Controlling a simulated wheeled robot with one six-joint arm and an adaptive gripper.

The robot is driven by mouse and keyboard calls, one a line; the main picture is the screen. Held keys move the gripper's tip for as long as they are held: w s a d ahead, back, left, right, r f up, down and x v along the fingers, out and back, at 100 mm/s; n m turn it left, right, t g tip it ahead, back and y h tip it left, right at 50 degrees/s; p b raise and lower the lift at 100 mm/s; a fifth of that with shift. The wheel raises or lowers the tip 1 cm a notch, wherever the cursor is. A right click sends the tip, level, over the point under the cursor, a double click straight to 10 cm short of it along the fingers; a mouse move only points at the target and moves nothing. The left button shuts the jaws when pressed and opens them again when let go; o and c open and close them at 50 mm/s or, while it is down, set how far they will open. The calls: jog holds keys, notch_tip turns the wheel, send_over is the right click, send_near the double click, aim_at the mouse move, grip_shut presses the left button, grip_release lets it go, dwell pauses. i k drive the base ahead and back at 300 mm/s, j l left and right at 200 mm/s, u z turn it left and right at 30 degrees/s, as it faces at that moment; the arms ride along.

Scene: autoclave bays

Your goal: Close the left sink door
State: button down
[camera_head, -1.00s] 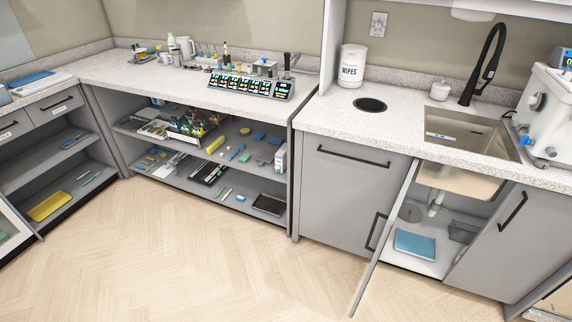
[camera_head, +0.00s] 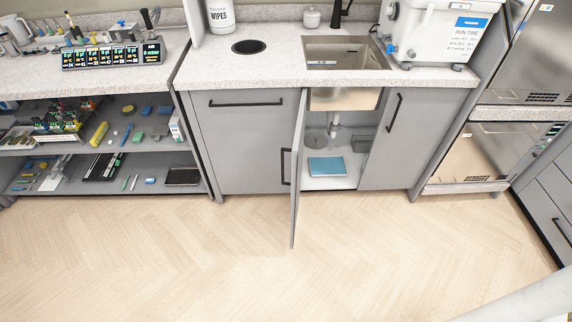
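The left sink door (camera_head: 297,170) stands wide open, swung out from the cabinet and seen nearly edge-on. Its black handle (camera_head: 286,167) shows on its left side. The sink (camera_head: 343,52) is set in the counter above the open cabinet. Inside the cabinet, a blue flat item (camera_head: 326,166) lies on the floor panel, near a drain pipe (camera_head: 334,128). The right sink door (camera_head: 393,140) is shut. My gripper is not in view.
Wood floor (camera_head: 200,250) in front of the cabinets is clear. A grey panel with a handle (camera_head: 247,145) is left of the open door. Open shelves (camera_head: 110,180) stand farther left. Steel autoclaves (camera_head: 480,155) are at right.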

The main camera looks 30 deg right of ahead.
aim_at(298, 145)
jog(key=i+j+z, duration=0.1)
jog(key=z, duration=0.35)
jog(key=j+z, duration=0.25)
jog(key=z, duration=0.25)
jog(key=i+j+z, duration=0.1)
jog(key=j+z, duration=0.2)
jog(key=j, duration=0.9)
jog(key=j+z, duration=0.25)
jog(key=j, duration=0.9)
